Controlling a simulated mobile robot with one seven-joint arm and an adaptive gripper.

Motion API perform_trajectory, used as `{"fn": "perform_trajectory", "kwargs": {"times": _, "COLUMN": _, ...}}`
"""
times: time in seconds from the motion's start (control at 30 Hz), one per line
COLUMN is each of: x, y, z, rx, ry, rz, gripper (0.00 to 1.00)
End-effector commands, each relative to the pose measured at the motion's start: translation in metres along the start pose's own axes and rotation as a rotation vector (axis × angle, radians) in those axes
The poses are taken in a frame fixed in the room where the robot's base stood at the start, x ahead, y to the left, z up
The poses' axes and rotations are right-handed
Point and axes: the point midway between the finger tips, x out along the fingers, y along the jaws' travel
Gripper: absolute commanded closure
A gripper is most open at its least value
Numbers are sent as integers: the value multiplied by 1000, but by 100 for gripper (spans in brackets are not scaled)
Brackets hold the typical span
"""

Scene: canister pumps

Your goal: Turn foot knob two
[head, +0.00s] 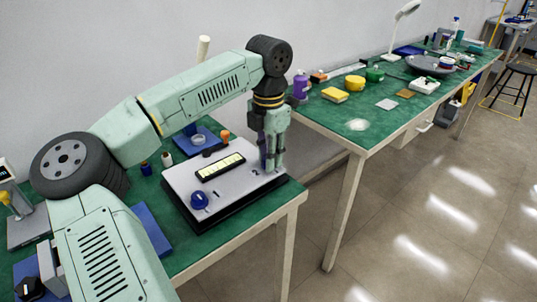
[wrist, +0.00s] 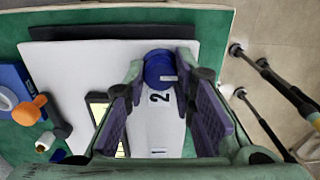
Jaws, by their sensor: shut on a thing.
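The pump unit (head: 240,190) is a light grey slab on a black base, near the right end of the green table. Foot knob two (wrist: 158,66) is round and blue, beside a printed "2" in the wrist view. My gripper (head: 274,164) points down at the unit's right end. In the wrist view my gripper (wrist: 161,74) has its two purple-padded fingers on either side of this knob, shut on it. In the head view the fingers hide this knob.
A yellow-lit display (head: 220,166) lies on the unit between the knobs. An orange-topped item (head: 225,137) and a blue tray (head: 207,136) are behind it. A second green table (head: 318,111) with several items stands to the right, across a gap.

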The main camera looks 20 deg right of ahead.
Motion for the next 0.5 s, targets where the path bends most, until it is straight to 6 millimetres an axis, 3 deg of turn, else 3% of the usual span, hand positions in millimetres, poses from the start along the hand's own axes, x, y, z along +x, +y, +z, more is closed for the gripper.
{"fn": "perform_trajectory", "kwargs": {"times": 0.23, "x": -1, "y": 0, "z": 1, "rx": -1, "ry": -3, "rz": 2, "gripper": 100}}
{"fn": "perform_trajectory", "kwargs": {"times": 0.27, "x": -1, "y": 0, "z": 1, "rx": -1, "ry": -3, "rz": 2, "gripper": 75}}
{"fn": "perform_trajectory", "kwargs": {"times": 0.5, "x": 0, "y": 0, "z": 0, "rx": -2, "ry": -2, "rz": 1, "gripper": 59}}
